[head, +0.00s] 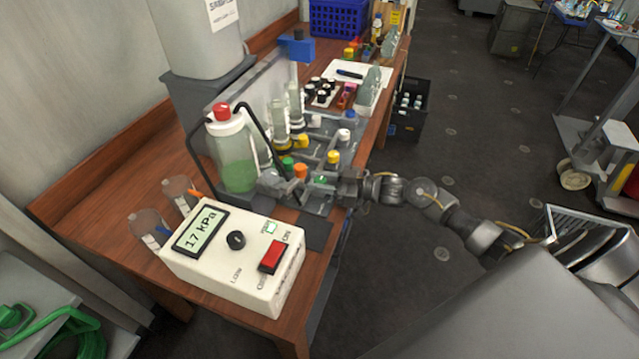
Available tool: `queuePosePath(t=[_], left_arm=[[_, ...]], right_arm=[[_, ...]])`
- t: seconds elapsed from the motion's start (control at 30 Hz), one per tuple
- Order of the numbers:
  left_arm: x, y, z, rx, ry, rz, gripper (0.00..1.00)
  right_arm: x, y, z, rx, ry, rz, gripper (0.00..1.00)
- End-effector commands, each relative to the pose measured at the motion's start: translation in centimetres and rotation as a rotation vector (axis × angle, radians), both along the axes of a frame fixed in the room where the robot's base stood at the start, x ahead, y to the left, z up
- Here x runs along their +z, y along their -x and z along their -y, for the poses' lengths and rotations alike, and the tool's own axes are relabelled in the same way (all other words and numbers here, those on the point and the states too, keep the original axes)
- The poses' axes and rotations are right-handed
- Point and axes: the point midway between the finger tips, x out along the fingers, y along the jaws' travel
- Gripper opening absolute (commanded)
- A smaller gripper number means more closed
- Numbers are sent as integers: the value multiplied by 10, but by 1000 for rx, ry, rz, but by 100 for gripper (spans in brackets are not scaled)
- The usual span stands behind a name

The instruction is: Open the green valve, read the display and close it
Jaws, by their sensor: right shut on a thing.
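The white meter box (236,258) stands at the near end of the wooden bench, and its display (200,231) reads 17 kPa. It has a black knob (235,240) and a red switch (272,257). Behind it is a grey valve manifold with coloured knobs. A green knob (287,164) stands beside an orange knob (300,171). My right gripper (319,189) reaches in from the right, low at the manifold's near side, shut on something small. A green patch (321,180) shows at its jaws; I cannot tell whether this is the green valve's handle. My left gripper is out of view.
A red-capped bottle with green liquid (238,160) stands left of the manifold, beside a black frame. More knobs, yellow (333,156) and white (343,135), lie behind the gripper. The floor right of the bench is mostly free.

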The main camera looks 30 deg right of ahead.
Motion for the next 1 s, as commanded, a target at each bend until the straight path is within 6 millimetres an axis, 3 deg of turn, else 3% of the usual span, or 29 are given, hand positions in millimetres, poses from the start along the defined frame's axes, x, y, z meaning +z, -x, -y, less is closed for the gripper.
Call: queuePosePath(t=[0.27, 0.3, 0.43, 0.77, 1.0], left_arm=[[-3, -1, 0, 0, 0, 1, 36], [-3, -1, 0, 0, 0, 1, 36], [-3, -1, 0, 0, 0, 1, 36], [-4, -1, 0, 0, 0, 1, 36], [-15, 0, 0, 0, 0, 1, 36]], right_arm=[[0, 0, 0, 22, 0, -1, 7], [0, 0, 0, 21, 0, -1, 35], [0, 0, 0, 21, -1, 0, 51], [-1, 2, 3, 19, 0, 0, 51], [-5, 27, 34, 18, 3, -3, 51]])
